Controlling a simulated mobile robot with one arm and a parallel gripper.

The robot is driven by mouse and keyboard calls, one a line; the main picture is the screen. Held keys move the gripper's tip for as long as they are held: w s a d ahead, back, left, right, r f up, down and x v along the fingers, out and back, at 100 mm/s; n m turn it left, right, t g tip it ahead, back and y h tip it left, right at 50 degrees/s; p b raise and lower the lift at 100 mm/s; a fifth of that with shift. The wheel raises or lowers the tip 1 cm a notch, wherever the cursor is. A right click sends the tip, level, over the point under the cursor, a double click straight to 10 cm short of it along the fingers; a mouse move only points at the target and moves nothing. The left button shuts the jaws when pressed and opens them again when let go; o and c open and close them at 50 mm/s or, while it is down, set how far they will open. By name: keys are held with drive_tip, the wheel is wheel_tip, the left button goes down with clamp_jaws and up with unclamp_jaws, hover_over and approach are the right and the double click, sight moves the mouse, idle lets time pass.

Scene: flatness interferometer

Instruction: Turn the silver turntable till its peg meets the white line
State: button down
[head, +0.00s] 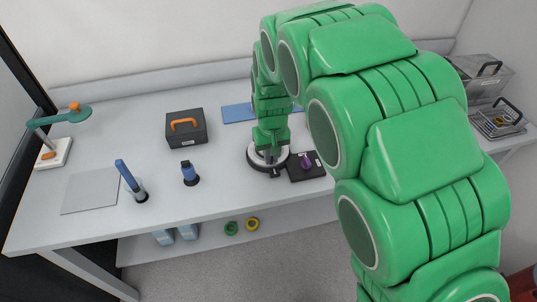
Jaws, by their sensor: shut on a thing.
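The silver turntable (259,160) sits in a round dark base on the bench, right of the middle. My gripper (269,152) points straight down over it, at the end of my green arm. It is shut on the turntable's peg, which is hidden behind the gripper. I cannot make out the white line at this size, so I cannot tell how far the peg is from it.
A black block with a purple knob (306,162) adjoins the turntable on the right. A black box with an orange handle (185,128), a blue-topped item (189,173) and a blue cylinder (127,175) stand to the left. A blue mat (238,112) lies behind.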

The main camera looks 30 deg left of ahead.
drive_tip(key=shift+w+d+n, duration=0.2)
drive_tip(key=shift+n, duration=0.4)
idle(0.3)
drive_tip(key=c, duration=1.1)
unclamp_jaws()
drive_tip(key=shift+c, duration=0.2)
drive_tip(key=shift+r, duration=3.95)
